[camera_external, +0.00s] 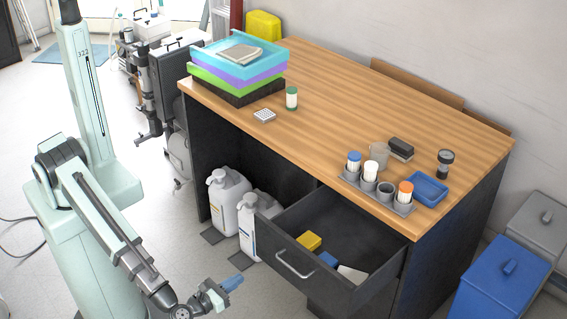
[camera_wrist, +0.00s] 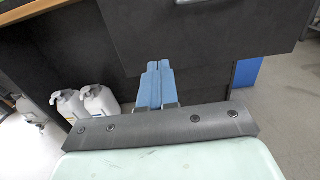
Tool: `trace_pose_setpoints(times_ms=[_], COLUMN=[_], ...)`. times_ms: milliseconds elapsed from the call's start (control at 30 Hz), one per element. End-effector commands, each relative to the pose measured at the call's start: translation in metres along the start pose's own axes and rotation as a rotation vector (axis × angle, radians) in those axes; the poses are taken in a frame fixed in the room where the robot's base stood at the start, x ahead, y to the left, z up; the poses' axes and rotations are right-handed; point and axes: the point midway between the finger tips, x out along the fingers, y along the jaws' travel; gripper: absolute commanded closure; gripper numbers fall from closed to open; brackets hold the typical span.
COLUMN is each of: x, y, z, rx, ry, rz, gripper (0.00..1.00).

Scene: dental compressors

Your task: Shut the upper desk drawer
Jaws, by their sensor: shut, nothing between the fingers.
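The upper desk drawer (camera_external: 335,275) is pulled well out of the desk (camera_external: 400,100) in the external view. It has a dark front with a silver handle (camera_external: 294,266) and holds a yellow item (camera_external: 309,241), a blue item (camera_external: 328,259) and a pale item (camera_external: 352,274). My gripper (camera_external: 233,283) has blue fingers, is shut and empty, and is in front of the drawer to its left, apart from the handle. In the wrist view the shut fingers (camera_wrist: 158,84) point toward the dark drawer front (camera_wrist: 215,35), with the handle (camera_wrist: 190,2) cut off at the top edge.
White jugs (camera_external: 228,200) stand under the desk left of the drawer. Stacked trays (camera_external: 238,70), a bottle (camera_external: 291,98) and a grey rack of jars (camera_external: 377,188) are on the desktop. A blue bin (camera_external: 500,282) stands at the right.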

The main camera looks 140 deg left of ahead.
Motion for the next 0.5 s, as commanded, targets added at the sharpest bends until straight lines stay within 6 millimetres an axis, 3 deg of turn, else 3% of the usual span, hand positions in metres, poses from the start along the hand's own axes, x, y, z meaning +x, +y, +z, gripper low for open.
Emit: trace_pose_setpoints(times_ms=[500], x=[0.065], y=[0.0], z=[-0.001], rx=[-0.003], ry=[0.001], rz=[0.002], gripper=[1.0])
